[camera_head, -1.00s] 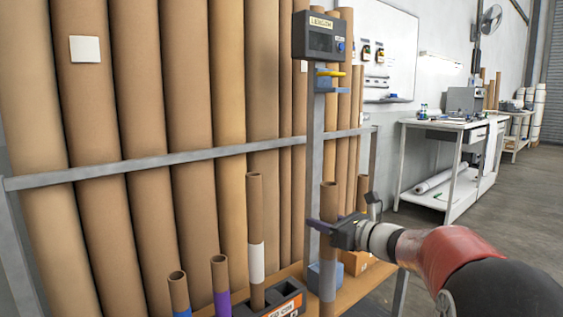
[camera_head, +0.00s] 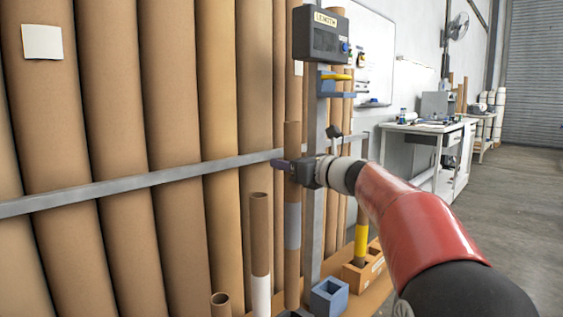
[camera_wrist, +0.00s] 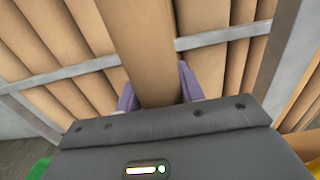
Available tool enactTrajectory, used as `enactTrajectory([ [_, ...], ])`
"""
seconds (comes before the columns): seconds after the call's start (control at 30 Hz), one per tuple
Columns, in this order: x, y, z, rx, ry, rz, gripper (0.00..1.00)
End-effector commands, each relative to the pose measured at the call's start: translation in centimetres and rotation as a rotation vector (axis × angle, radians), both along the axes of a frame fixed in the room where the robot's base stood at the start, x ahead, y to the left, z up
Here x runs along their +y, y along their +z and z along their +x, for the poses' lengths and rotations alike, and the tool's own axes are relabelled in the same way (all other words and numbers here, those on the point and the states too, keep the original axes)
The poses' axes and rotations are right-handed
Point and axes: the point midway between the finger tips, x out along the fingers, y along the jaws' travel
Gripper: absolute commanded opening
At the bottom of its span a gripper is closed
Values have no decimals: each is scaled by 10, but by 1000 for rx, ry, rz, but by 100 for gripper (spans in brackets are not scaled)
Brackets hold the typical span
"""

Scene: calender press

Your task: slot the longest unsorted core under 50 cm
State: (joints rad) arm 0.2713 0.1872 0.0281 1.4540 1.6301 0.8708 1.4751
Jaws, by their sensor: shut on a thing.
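My gripper (camera_head: 290,168) is shut on a brown cardboard core with a grey band (camera_head: 292,228). It holds the core upright, gripped above the band. The core's foot is low in the head view, left of the grey post; whether it touches anything is unclear. In the wrist view the core (camera_wrist: 140,50) stands between purple fingers (camera_wrist: 157,85). A white-banded core (camera_head: 259,235) stands to its left, and the top of a shorter core (camera_head: 221,302) shows at the bottom edge. A yellow-banded core (camera_head: 361,238) stands at a tan box.
A black LENGTH display (camera_head: 321,34) tops a grey post (camera_head: 316,215), with a blue block (camera_head: 330,297) at its foot, its square opening empty. A grey rail (camera_head: 150,180) crosses large tubes behind. A white workbench (camera_head: 425,128) stands at right; the floor there is clear.

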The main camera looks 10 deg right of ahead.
Motion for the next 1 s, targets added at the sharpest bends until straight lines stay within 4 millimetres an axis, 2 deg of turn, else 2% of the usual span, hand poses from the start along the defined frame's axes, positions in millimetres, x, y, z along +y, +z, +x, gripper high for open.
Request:
enactTrajectory([
  [1.0,0,-69,0,1,1,1,0],
])
